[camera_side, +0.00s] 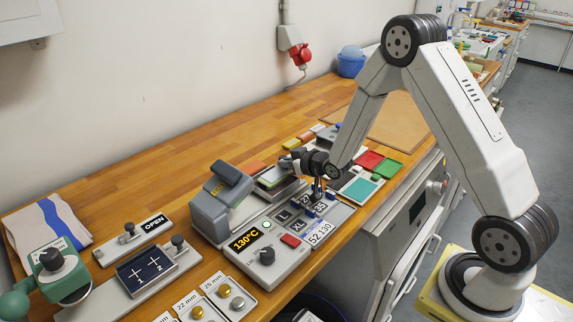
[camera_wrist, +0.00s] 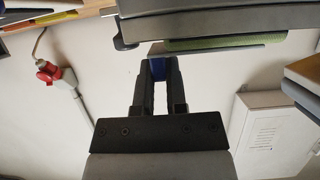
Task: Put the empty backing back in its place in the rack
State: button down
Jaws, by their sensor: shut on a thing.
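My gripper (camera_side: 318,190) points down over the grey rack (camera_side: 342,216), which holds number and letter plates with blue tabs. In the wrist view, my gripper (camera_wrist: 157,72) is shut on a small blue piece (camera_wrist: 157,67), which looks like the tab of the backing. The rest of the backing is not clear in either view. I cannot tell whether it touches the rack or hangs just above it.
A grey press (camera_side: 222,196) and a control box (camera_side: 266,252) reading 130°C stand left of the rack. Red (camera_side: 369,160) and green (camera_side: 387,168) trays lie to its right. In the wrist view, a dark bar (camera_wrist: 215,22) crosses beyond my fingertips. Bare bench lies along the wall.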

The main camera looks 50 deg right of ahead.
jog(key=c, duration=0.7)
grip_release()
jog(key=shift+o, duration=0.2)
jog(key=shift+s, duration=0.15)
jog(key=v, duration=0.7)
jog(key=shift+s+r, duration=0.2)
jog(key=shift+s, duration=0.05)
jog(key=shift+a, duration=0.1)
jog(key=s+a+r+g, duration=0.1)
jog(key=s+a+g, duration=0.4)
jog(key=s, duration=0.3)
jog(key=s+a+r+g, duration=0.1)
jog(key=s+a+g, duration=0.4)
jog(key=s, duration=0.4)
jog(key=shift+s+a+g, duration=0.15)
jog(key=shift+a+g, duration=0.05)
jog(key=shift+g, duration=0.3)
jog(key=o, duration=0.5)
jog(key=shift+c, duration=0.2)
